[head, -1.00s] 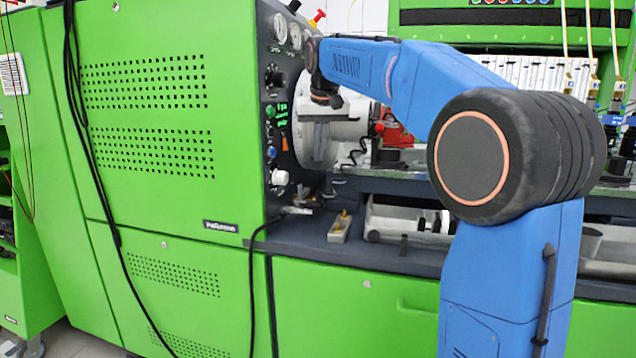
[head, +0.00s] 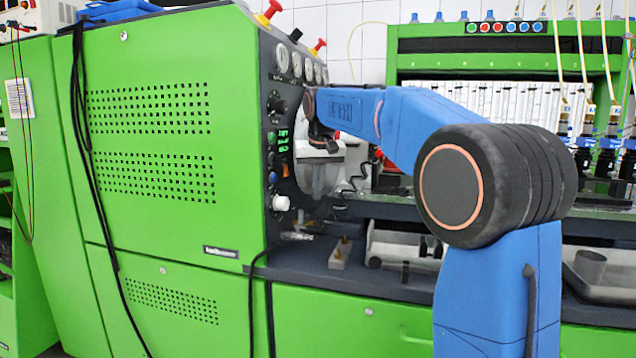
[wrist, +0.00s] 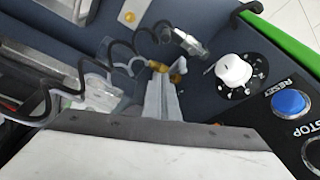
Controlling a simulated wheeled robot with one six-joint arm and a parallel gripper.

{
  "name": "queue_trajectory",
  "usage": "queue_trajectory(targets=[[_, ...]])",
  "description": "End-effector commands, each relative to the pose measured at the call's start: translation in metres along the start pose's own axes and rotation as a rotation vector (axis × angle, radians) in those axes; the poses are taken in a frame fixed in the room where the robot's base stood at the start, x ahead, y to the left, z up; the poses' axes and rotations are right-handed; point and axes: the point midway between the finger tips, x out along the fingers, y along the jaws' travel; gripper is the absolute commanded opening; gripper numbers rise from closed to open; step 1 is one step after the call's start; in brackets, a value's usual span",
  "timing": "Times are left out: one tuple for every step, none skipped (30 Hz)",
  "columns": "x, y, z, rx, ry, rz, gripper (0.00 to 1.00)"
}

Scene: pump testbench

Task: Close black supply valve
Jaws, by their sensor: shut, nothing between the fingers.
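A dark control panel is on the right end of the green cabinet. A black knob (head: 277,103) sits high on it in the head view; I cannot tell whether this is the black supply valve. A white knob (head: 281,203) sits lower on the panel and also shows in the wrist view (wrist: 234,70). My gripper (wrist: 163,92) is shut and empty in the wrist view, its pale fingers left of the white knob and apart from it. In the head view my arm partly hides the machine behind it.
Red-and-yellow valve handles (head: 268,13) stand on the cabinet top. A blue RESET button (wrist: 289,103) is close at the right in the wrist view. A coiled black cable (wrist: 122,48) hangs near the fingers. A grey tray (head: 598,275) is at the right.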

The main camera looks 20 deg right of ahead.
Motion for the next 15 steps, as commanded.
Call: queue_trajectory(targets=[[0.01, 0.0, 0.0, 0.0, -0.001, 0.0, 0.0], [0.015, 0.0, 0.001, 0.0, -0.002, 0.0, 0.0], [0.022, 0.0, 0.0, 0.0, -0.002, 0.0, 0.0], [0.027, 0.0, 0.0, 0.0, -0.001, 0.0, 0.0], [0.033, 0.0, 0.0, 0.0, -0.002, 0.0, 0.0], [0.04, 0.0, 0.0, 0.0, -0.002, 0.0, 0.0], [0.045, 0.0, 0.0, 0.0, -0.002, 0.0, 0.0], [0.05, 0.0, 0.0, 0.0, -0.002, 0.0, 0.0], [0.048, 0.0, 0.005, 0.0, 0.002, 0.0, 0.0], [0.045, 0.0, 0.009, 0.0, 0.003, -0.001, 0.0], [0.043, 0.0, 0.013, -0.001, 0.003, -0.001, 0.0], [0.042, 0.0, 0.018, -0.001, 0.002, 0.0, 0.0], [0.041, 0.0, 0.021, -0.001, 0.002, 0.0, 0.0], [0.04, 0.0, 0.024, -0.001, 0.002, 0.0, 0.0], [0.039, 0.0, 0.027, -0.001, 0.002, 0.0, 0.0]])
